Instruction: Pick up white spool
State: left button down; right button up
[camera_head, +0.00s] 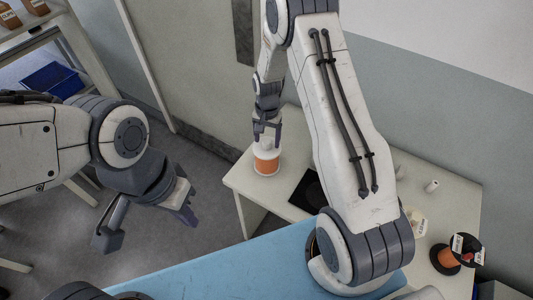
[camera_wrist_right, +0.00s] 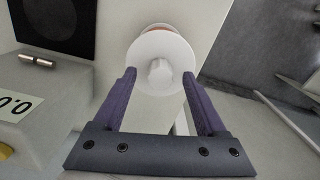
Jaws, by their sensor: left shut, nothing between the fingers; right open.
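The white spool (camera_head: 266,169) stands on the near left corner of the white table in the head view, with a band of orange winding and a pale knob on top. In the right wrist view the white spool (camera_wrist_right: 160,48) shows its round flange and knob from above. My right gripper (camera_head: 266,139) is open just above the spool. In the right wrist view its fingers (camera_wrist_right: 159,76) lie on either side of the knob, with no grip visible. My left gripper (camera_head: 186,214) is shut and empty, off to the left over the floor.
The white table (camera_head: 250,184) also holds a black mat (camera_head: 306,191), a small white cylinder (camera_head: 431,186) and a dark spool with orange winding (camera_head: 447,259) at the right. A blue surface (camera_head: 240,268) lies in front. A blue bin (camera_head: 52,80) is on the left shelf.

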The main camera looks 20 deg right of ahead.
jog(key=shift+f, duration=0.7)
grip_shut()
jog(key=shift+r, duration=0.1)
dwell(0.8)
